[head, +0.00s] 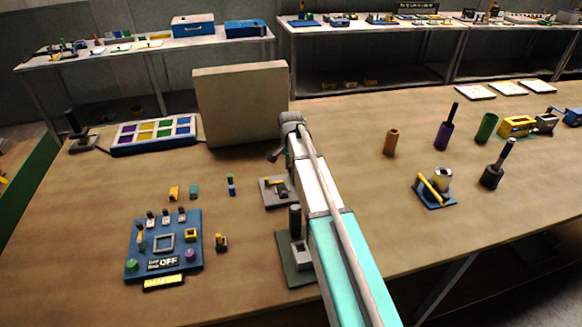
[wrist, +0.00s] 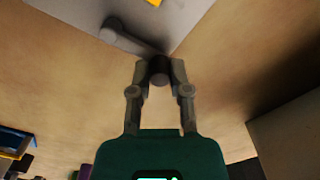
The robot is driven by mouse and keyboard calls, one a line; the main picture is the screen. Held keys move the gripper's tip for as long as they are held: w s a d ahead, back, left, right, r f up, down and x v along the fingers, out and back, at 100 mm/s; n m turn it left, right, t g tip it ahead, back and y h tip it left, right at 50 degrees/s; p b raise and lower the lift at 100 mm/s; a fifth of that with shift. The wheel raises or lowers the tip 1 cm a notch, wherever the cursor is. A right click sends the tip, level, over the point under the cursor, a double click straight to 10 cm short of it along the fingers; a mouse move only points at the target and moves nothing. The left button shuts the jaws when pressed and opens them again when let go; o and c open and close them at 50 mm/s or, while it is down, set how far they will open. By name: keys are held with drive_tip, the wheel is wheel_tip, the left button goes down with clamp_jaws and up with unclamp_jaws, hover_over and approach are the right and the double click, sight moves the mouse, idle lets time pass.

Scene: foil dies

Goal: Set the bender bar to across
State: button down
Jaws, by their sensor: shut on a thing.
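The bender is a grey plate (head: 266,197) on the table near the middle, with a small yellow part on it. The bender bar (wrist: 130,42) is grey and runs slantwise over the plate (wrist: 185,18) in the wrist view, from a round end at upper left to a dark knob (wrist: 160,70) near the plate's edge. My gripper (wrist: 160,64) is shut on the bar's knob, one finger on each side. In the head view my arm covers the right part of the bender and hides my fingertips.
A beige upright panel (head: 240,103) stands behind the bender. A dark green base with a black post (head: 295,222) stands just in front, partly behind my arm. A blue control panel (head: 190,220) lies left. Several cylinders and holders stand right.

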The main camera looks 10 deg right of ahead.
sight(280, 186)
drive_tip(key=shift+a, duration=0.1)
idle(0.3)
drive_tip(key=n, duration=0.1)
drive_tip(key=a+n, duration=0.1)
drive_tip(key=n, duration=0.1)
drive_tip(key=shift+s+a+n, duration=0.2)
drive_tip(key=shift+a+n, duration=0.05)
drive_tip(key=shift+n, duration=0.15)
drive_tip(key=a+n, duration=0.1)
drive_tip(key=n, duration=0.1)
drive_tip(key=s+n, duration=0.1)
drive_tip(key=n, duration=0.1)
drive_tip(key=shift+a+n, duration=0.3)
drive_tip(key=shift+a, duration=0.1)
drive_tip(key=n, duration=0.1)
drive_tip(key=s+n, duration=0.1)
drive_tip(key=n, duration=0.1)
drive_tip(key=a+n, duration=0.1)
drive_tip(key=shift+s+a+n, duration=0.1)
drive_tip(key=shift+s+n, duration=0.2)
drive_tip(key=shift+s, duration=0.05)
drive_tip(key=shift+s+a+n, duration=0.1)
drive_tip(key=shift+s+n, duration=0.25)
drive_tip(key=shift+n, duration=0.5)
drive_tip(key=shift+s+a+n, duration=0.1)
drive_tip(key=shift+s+n, duration=0.2)
drive_tip(key=shift+n, duration=0.6)
drive_tip(key=shift+s+n, duration=0.35)
drive_tip(key=shift+n, duration=0.5)
